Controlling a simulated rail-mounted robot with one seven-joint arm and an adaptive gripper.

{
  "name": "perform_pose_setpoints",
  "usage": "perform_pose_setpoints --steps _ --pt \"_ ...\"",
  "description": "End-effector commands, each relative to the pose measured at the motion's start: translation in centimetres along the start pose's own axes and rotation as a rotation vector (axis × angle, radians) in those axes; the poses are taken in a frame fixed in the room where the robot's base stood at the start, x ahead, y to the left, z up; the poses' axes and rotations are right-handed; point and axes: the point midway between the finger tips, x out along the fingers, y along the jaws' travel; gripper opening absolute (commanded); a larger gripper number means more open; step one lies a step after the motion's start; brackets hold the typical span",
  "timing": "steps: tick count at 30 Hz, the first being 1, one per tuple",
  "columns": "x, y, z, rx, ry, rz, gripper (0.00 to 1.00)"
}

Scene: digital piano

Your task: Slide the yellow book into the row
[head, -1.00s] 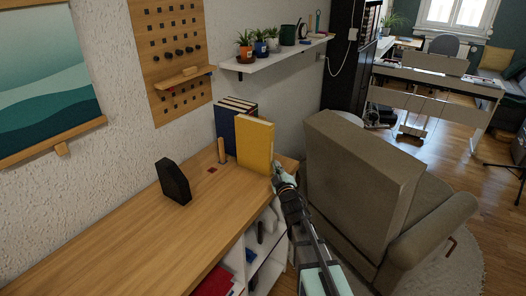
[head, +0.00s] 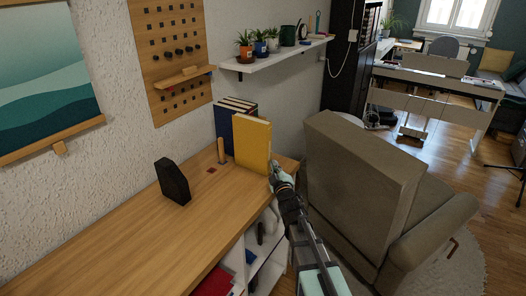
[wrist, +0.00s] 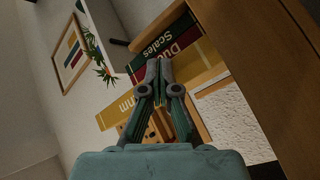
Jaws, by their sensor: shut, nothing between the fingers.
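The yellow book (head: 252,146) stands upright on the wooden desktop, in front of the row of dark books (head: 225,122) by the wall. My gripper (head: 273,166) is shut and empty at the book's right, lower edge. It appears to touch that edge, but the contact is too small to be sure. The fingers hide part of the yellow spine.
A wooden peg (head: 221,151) stands left of the books, and a black angular block (head: 173,181) stands farther left on the desktop (head: 110,235). The desktop between them is mostly clear. A beige armchair (head: 360,165) stands close to the right.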

Motion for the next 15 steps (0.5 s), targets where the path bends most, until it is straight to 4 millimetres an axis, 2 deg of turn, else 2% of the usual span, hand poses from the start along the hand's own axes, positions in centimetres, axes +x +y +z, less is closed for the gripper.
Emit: perform_pose_setpoints --steps 15 --pt "0.39 -0.38 -0.25 0.0 0.0 -0.001 0.0"
